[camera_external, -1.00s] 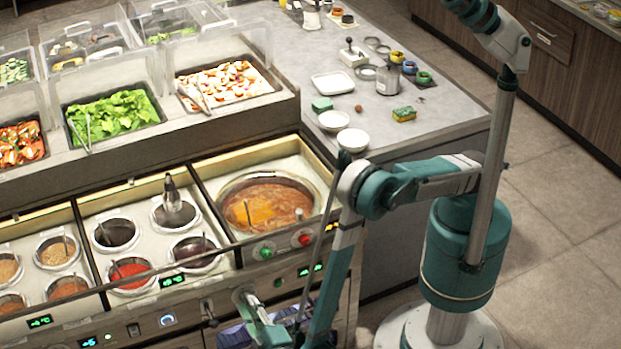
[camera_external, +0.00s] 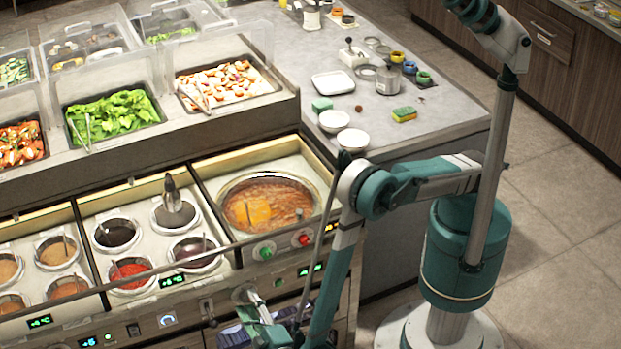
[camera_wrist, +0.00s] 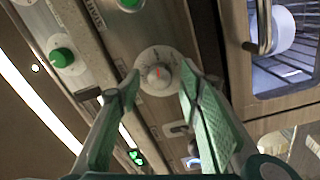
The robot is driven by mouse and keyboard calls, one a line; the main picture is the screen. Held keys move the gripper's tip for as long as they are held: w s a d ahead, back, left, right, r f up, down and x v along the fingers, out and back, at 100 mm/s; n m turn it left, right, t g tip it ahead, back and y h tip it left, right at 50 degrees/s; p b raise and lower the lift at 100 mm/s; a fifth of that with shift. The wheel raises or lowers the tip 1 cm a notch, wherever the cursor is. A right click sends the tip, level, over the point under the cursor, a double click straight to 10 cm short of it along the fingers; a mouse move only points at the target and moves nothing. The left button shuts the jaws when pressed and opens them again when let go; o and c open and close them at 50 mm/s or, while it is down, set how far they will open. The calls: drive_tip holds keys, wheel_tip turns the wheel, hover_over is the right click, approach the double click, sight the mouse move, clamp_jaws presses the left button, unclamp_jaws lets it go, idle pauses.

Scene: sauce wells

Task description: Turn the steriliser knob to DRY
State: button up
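A round pale dial with a grey knob (camera_wrist: 158,76) and a red pointer mark sits on the metal front panel, seen in the wrist view. Its printed labels are too small to read, so I cannot tell which setting is DRY. My gripper (camera_wrist: 161,86) is open, its two green fingers on either side of the dial. I cannot tell whether either fingertip touches the knob. In the external view my gripper (camera_external: 252,305) is low at the counter front, and the knob cannot be made out there.
A green knob (camera_wrist: 63,57) is on the panel at left in the wrist view. A glass-fronted compartment (camera_wrist: 286,50) with a metal handle (camera_wrist: 262,28) is at right. In the external view a green knob (camera_external: 264,252) and a red knob (camera_external: 304,240) sit below the soup pot (camera_external: 268,202).

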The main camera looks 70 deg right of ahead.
drive_tip(key=shift+a, duration=0.1)
drive_tip(key=v, duration=0.7)
drive_tip(key=shift+s, duration=0.15)
drive_tip(key=shift+a, duration=0.1)
idle(0.4)
